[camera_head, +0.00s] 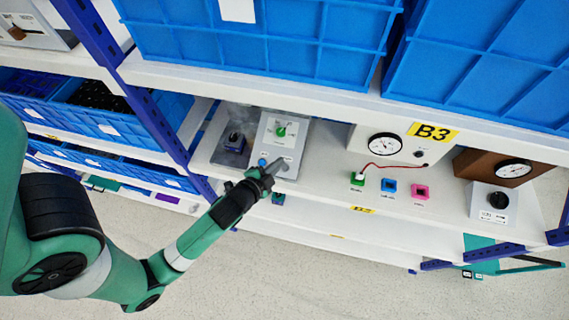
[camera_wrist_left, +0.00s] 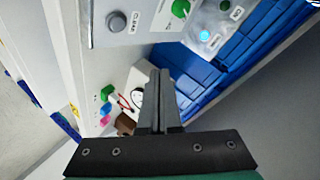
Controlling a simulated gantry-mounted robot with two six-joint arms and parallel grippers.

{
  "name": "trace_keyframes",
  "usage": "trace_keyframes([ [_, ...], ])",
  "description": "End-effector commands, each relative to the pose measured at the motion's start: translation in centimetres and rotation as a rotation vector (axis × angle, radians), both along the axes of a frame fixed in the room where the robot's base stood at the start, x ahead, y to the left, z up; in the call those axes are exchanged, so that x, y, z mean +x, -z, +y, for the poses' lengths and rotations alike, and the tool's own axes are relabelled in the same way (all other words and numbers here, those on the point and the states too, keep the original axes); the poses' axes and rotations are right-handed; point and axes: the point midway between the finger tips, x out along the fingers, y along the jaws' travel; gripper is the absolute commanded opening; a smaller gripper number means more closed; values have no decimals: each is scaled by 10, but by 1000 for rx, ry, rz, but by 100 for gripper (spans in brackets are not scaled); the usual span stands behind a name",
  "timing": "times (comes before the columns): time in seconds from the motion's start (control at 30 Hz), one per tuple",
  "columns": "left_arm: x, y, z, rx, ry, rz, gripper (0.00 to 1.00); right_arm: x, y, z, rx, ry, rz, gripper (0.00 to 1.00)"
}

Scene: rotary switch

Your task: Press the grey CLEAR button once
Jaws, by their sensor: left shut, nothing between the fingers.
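The grey control box (camera_head: 274,146) stands on the white shelf and carries a green rotary knob (camera_head: 281,132), a small blue button or lamp (camera_head: 262,162) and a grey button beside it. In the left wrist view, the round grey CLEAR button (camera_wrist_left: 115,21) sits next to its printed label at the upper left, with the green knob (camera_wrist_left: 181,8) and a glowing blue lamp (camera_wrist_left: 204,36) to its right. My left gripper (camera_head: 275,167) is shut and empty at the box's front, close to the grey button. In the left wrist view its fingertips (camera_wrist_left: 158,73) appear apart from the button.
A dark box (camera_head: 235,138) stands left of the control box. To the right are a gauge box (camera_head: 384,144), small green, blue and pink blocks (camera_head: 389,186), and a white box with a black knob (camera_head: 493,203). Blue crates (camera_head: 260,40) fill the shelf above.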

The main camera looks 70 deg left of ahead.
Motion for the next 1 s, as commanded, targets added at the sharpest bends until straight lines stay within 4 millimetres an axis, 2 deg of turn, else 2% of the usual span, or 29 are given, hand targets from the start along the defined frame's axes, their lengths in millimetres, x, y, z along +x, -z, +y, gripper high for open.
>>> trace_keyframes([
  [0.27, 2, 10, 2, 0, 1, -2, 0, 0, 10, 0, 0, 0, 0, 100],
  [0.67, 13, 64, 19, 0, 0, -2, 0, 0, 63, 0, 0, 0, 0, 100],
  [1.0, 19, 82, 27, 1, 0, -1, 0, 0, 73, 0, 0, 0, -1, 100],
])
